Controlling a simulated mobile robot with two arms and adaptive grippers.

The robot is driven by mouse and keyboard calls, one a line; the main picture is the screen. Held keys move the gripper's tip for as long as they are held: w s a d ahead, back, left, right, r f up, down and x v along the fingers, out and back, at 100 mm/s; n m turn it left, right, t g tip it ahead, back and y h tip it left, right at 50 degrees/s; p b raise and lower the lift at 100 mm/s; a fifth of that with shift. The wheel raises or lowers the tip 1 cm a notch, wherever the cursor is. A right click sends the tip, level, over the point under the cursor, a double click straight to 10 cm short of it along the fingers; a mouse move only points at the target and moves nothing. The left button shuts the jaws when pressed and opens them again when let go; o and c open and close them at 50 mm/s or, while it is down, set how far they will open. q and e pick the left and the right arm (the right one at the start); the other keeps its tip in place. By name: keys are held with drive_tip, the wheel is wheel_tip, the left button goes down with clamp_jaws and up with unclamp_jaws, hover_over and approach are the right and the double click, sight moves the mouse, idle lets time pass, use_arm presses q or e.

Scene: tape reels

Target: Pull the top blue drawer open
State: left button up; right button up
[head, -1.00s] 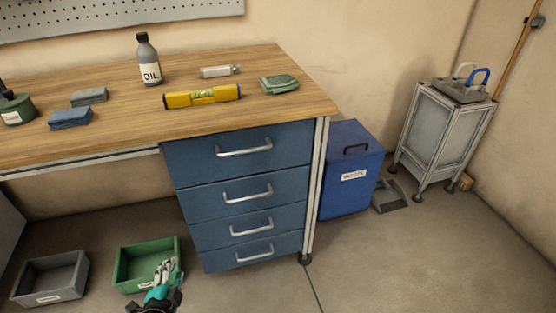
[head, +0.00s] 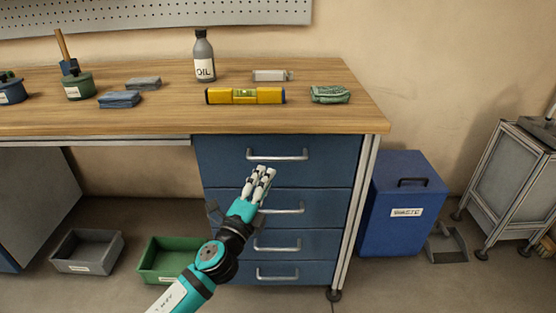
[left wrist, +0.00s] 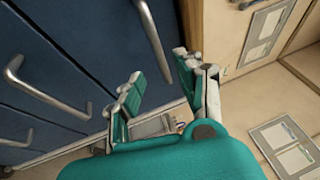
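The top blue drawer (head: 325,165) is shut, flush with the cabinet front just under the wooden bench top. Its silver bar handle (head: 277,158) is in clear view. My left gripper (head: 260,176) is in front of the drawer, just below and left of that handle in the head view. In the left wrist view my left gripper (left wrist: 157,88) has its fingers apart with nothing between them. A handle bar (left wrist: 153,40), seemingly the top one, lies beyond the fingertips, and I see no contact. My right gripper is not in view.
Lower blue drawers (head: 325,210) are shut beneath. A green bin (head: 160,275) and a grey bin (head: 88,262) stand on the floor at left. A blue waste bin (head: 405,235) stands right of the cabinet. An oil bottle (head: 204,70) and yellow level (head: 245,96) are on the bench.

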sight(277, 159)
use_arm(q)
drive_tip(key=b+x, duration=0.1)
drive_tip(key=x, duration=0.7)
drive_tip(key=shift+w+d, duration=0.1)
drive_tip(key=shift+w, duration=0.15)
clamp_jaws()
